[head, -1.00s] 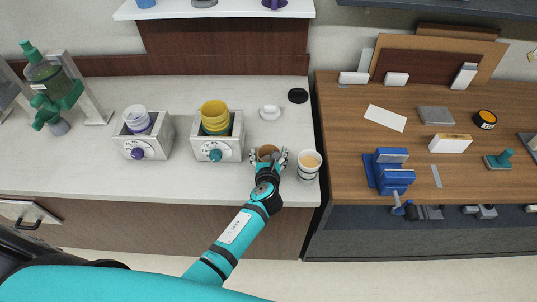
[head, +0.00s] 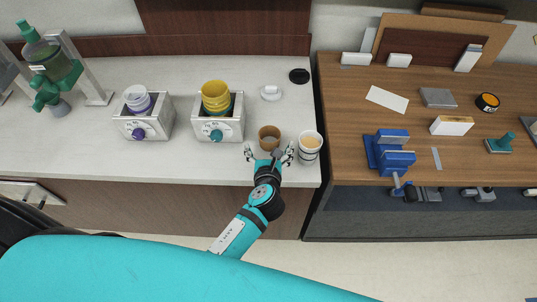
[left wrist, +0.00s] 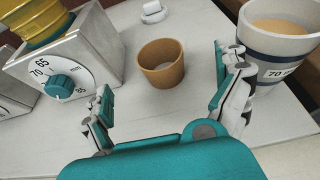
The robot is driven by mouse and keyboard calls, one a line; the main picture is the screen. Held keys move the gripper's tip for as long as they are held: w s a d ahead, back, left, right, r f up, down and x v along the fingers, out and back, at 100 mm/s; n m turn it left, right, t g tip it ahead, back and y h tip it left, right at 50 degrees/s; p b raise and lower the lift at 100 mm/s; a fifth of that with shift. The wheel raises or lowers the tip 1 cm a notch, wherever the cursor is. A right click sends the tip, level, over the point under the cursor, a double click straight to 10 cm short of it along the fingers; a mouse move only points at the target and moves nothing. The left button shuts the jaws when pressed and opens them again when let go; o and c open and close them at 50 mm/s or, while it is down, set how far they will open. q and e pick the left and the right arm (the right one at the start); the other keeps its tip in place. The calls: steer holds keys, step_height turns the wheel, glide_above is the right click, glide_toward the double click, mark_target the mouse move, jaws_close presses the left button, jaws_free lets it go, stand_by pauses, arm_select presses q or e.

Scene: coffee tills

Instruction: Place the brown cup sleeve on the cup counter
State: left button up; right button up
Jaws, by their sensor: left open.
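The brown cup sleeve (head: 269,139) stands upright on the pale cup counter (head: 190,170), near its front right part. My left gripper (head: 269,153) is open and empty, just in front of the sleeve on the near side. In the left wrist view its two fingers (left wrist: 162,80) are spread wide, with the sleeve beyond and between them, apart from both. My right gripper is in neither view.
A white cup with dark bands (head: 309,149) stands close to the right of the sleeve, beside my right-hand finger. Two dial boxes (head: 218,131) holding yellow and white cups stand to the left. A small white item (head: 271,92) lies behind. A wooden bench (head: 345,100) adjoins at right.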

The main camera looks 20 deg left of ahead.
arm_select(q)
steer(key=v, duration=0.3)
steer(key=shift+s+r, duration=0.1)
steer(key=shift+s, duration=0.05)
steer(key=shift+s+d, duration=0.1)
steer(key=shift+s, duration=0.05)
